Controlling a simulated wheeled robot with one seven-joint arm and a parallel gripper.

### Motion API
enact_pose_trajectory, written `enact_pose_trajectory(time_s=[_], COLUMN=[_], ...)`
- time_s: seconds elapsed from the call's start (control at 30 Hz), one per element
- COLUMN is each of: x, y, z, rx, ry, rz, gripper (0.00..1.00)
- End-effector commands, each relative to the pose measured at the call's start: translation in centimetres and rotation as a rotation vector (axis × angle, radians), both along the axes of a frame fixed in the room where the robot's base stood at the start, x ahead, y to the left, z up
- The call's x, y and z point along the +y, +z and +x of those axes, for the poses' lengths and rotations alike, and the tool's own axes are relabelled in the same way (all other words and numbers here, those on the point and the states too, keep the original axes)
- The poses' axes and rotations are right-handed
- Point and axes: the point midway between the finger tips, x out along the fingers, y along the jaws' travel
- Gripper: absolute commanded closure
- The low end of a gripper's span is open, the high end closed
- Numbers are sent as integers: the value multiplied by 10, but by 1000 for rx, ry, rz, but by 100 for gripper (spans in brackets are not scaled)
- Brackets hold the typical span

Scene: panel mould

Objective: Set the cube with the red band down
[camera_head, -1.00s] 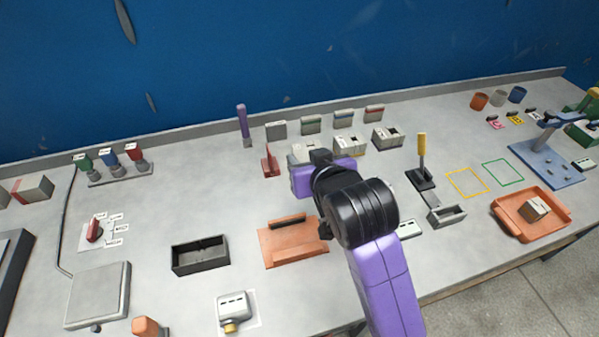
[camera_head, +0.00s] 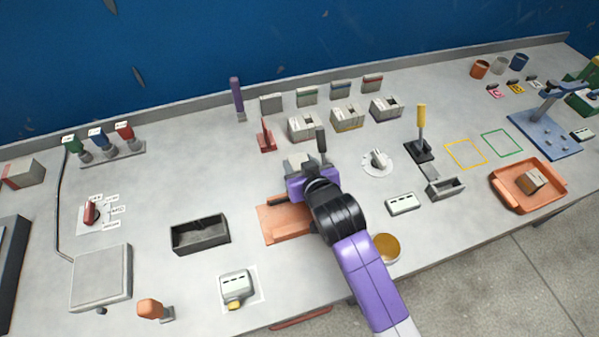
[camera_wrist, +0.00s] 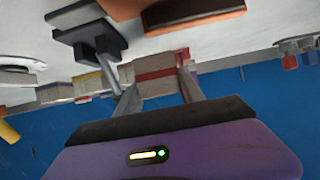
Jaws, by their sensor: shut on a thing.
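The cube with the red band (camera_wrist: 158,72) is between the two fingers of my gripper (camera_wrist: 158,88) in the wrist view. It is pale grey with a red stripe across it, and my gripper is shut on it. In the head view my gripper (camera_head: 308,175) is over the middle of the bench, just behind the orange fixture (camera_head: 283,224). The cube is hard to make out there, mostly hidden by my purple gripper body. Whether its underside touches anything cannot be told.
A dark upright handle (camera_head: 321,140) stands close behind my gripper. Several slotted boxes (camera_head: 347,117) are farther back. A dial (camera_head: 377,160) and a black lever base (camera_head: 420,152) are to the right. A black open bin (camera_head: 200,235) is left. Yellow (camera_head: 466,154) and green (camera_head: 502,143) outlined squares are empty.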

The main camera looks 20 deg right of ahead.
Motion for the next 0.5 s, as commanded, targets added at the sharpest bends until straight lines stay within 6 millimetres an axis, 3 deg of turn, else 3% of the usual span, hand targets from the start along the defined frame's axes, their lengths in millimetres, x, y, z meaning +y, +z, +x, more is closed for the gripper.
enact_pose_trajectory(time_s=[0.33,0.5], x=[0,0], y=[-36,-44], z=[0,0], rx=[0,-3], ry=[0,0], rz=[-1,0], gripper=[100,100])
